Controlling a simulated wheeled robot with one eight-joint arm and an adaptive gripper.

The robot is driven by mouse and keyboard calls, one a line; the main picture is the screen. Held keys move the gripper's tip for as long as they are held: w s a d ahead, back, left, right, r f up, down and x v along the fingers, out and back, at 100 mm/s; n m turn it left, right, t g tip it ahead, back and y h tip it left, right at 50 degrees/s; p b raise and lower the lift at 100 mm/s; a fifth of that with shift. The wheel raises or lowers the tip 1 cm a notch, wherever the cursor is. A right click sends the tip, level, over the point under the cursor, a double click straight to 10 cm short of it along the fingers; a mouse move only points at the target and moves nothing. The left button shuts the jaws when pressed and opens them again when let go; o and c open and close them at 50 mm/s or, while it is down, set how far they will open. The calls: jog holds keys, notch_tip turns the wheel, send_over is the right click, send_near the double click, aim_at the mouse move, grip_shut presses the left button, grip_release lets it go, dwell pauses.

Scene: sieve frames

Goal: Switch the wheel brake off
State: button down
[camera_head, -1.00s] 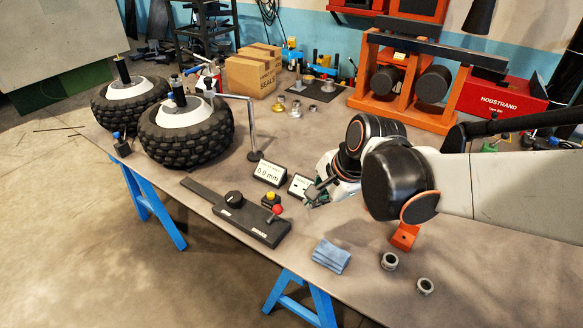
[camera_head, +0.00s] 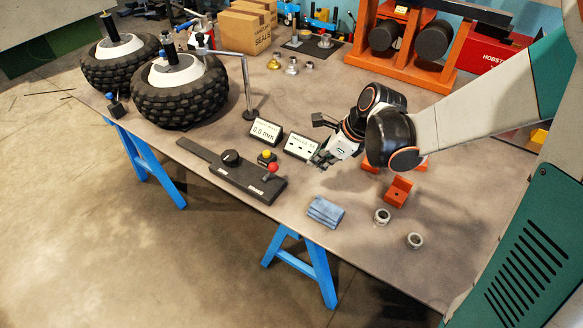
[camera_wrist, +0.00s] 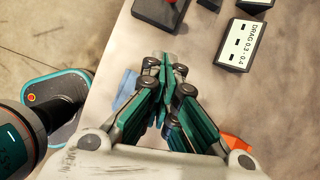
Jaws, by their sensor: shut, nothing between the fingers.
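A dark control panel (camera_head: 232,180) lies near the table's front edge, with a long flat bar reaching left. It carries a black round knob (camera_head: 231,158) and a red-topped lever (camera_head: 272,168); its labels are too small to read. The panel's end also shows at the top of the wrist view (camera_wrist: 158,14), with part of the red top (camera_wrist: 172,3) cut by the edge. My gripper (camera_head: 320,158) is to the right of the panel, above the table and apart from the lever. Its fingers (camera_wrist: 163,66) are shut and empty.
A small yellow button box (camera_head: 266,157) stands behind the panel. A millimetre display (camera_head: 263,134) and a drag card (camera_head: 301,146) stand behind it.

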aim_at(270, 173)
jog(key=shift+f, duration=0.1)
jog(key=w+a+f+b, duration=0.4)
jog(key=a+f+b, duration=0.1)
jog(key=a+f, duration=0.2)
jog(key=shift+a+f, duration=0.2)
jog(key=shift+f, duration=0.15)
jog(key=shift+w+r, duration=0.1)
dwell(0.4)
jog(key=shift+w+a+r+g+h+p, duration=0.15)
jog(key=shift+a+r+g+h+p, duration=0.1)
jog(key=shift+g+h+p, duration=0.1)
